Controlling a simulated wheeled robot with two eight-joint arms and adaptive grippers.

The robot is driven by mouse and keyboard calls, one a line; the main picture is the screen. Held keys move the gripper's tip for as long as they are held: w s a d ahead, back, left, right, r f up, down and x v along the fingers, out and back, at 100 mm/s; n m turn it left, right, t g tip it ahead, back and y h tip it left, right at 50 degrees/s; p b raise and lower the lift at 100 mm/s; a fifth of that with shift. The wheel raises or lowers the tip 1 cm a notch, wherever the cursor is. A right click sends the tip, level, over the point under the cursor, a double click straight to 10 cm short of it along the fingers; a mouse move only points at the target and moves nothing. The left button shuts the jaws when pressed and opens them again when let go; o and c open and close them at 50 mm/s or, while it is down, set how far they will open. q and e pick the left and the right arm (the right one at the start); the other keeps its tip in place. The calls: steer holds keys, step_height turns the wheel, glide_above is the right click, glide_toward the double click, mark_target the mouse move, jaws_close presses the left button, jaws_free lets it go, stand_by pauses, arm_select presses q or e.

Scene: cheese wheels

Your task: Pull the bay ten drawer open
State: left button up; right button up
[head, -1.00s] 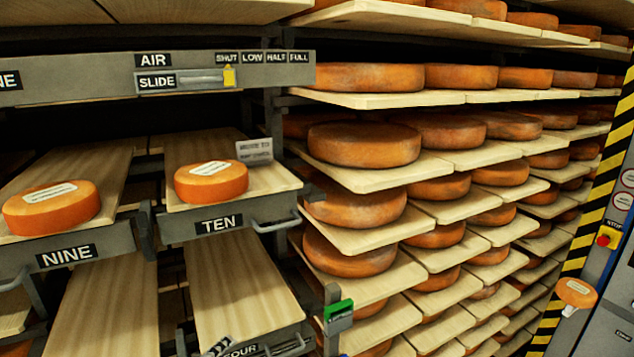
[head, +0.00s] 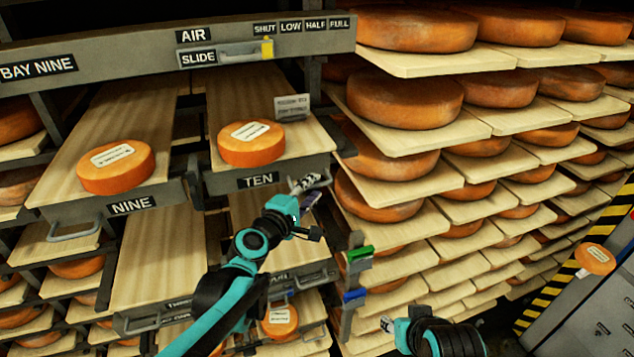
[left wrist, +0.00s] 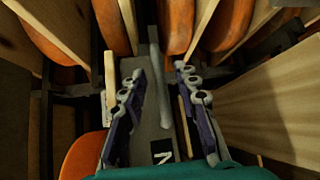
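The bay ten drawer is a wooden board with a grey front (head: 226,184) labelled TEN, at the centre left of the head view. An orange cheese (head: 251,144) with a white label and a small grey card (head: 292,107) sit on it. Its bar handle (left wrist: 154,82) is at the right end of the front. My left gripper (head: 306,190) is at this handle and partly hides it. In the left wrist view the fingers (left wrist: 160,97) are spread, with the handle bar between them; contact is unclear. My right gripper (head: 387,324) is low at the centre right, its fingers too small to read.
The bay nine drawer (head: 78,212) with its own cheese (head: 116,166) is to the left. An air slide rail (head: 120,59) runs above. Lower drawers lie beneath my left arm. Racks of cheese wheels (head: 405,101) and a post with green and blue tags (head: 360,254) stand to the right.

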arm_select(q)
steer(key=shift+x, duration=0.95)
steer(key=shift+w, duration=0.1)
jaws_close()
steer(key=shift+d, duration=0.1)
